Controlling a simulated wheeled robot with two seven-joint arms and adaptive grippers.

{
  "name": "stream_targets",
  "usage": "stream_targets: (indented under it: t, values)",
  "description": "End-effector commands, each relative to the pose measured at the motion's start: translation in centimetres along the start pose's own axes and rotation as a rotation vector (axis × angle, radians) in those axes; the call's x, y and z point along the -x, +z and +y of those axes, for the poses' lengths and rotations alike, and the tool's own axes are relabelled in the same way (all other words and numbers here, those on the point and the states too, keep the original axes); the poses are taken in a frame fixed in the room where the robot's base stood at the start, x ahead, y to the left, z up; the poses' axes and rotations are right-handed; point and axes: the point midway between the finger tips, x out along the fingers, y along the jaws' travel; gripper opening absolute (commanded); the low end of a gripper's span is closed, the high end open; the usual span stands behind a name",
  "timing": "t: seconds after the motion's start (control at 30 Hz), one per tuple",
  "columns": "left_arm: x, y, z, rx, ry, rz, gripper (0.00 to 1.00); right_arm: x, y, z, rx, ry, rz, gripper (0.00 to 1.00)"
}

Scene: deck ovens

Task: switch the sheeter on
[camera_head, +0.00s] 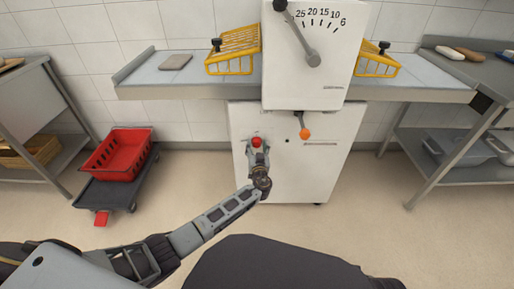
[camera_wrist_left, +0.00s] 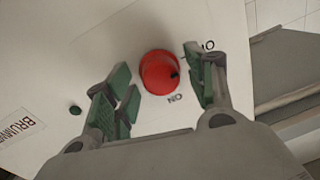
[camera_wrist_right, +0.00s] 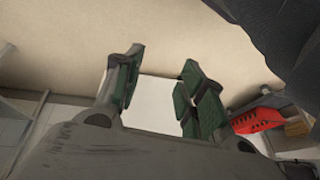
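The sheeter (camera_head: 310,165) is a white machine with a dial plate and a lever on top. Its red round switch knob (camera_head: 256,142) is on the lower front. In the left wrist view the knob (camera_wrist_left: 158,72) has a dark mark on its rim, with lettering beside and below it. My left gripper (camera_head: 258,150) is at the knob; in its wrist view the green-padded fingers (camera_wrist_left: 160,88) stand open, one on each side of the knob, apart from it. My right gripper (camera_wrist_right: 155,88) is open and empty in its own wrist view; it does not show in the head view.
An orange-tipped lever (camera_head: 304,133) hangs under the dial plate, right of the knob. Yellow guards (camera_head: 233,50) flank the sheeter over its side tables. A red crate (camera_head: 117,153) on a dark dolly stands at left. A steel table (camera_head: 450,125) stands at right.

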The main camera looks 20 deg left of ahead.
Motion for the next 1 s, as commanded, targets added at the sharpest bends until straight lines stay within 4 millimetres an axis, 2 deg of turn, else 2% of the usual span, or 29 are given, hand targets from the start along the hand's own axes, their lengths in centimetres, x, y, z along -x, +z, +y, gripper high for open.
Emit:
stream_targets:
  t: [0.03, 0.3, 0.67, 0.87, 1.0]
  values:
    - [0.0, 0.0, 0.0, 0.000, 0.000, 0.000, 0.45, 0.0, 0.0, 0.0, 0.000, 0.000, -0.001, 0.40]
    - [0.0, 0.0, 0.0, 0.000, 0.000, 0.000, 0.12, 0.0, 0.1, 0.0, 0.000, 0.000, -0.002, 0.40]
    - [0.0, 0.1, 0.0, -0.029, -0.001, 0.002, 0.12, -0.4, 0.0, -0.1, -0.003, -0.007, 0.011, 0.40]
    - [0.1, 0.2, 0.0, -0.091, -0.001, 0.007, 0.12, -1.9, 0.2, -0.3, -0.011, -0.020, 0.033, 0.40]
    - [0.1, 0.2, 0.0, -0.159, -0.002, 0.012, 0.12, -3.6, 1.2, -0.5, -0.020, -0.036, 0.046, 0.40]
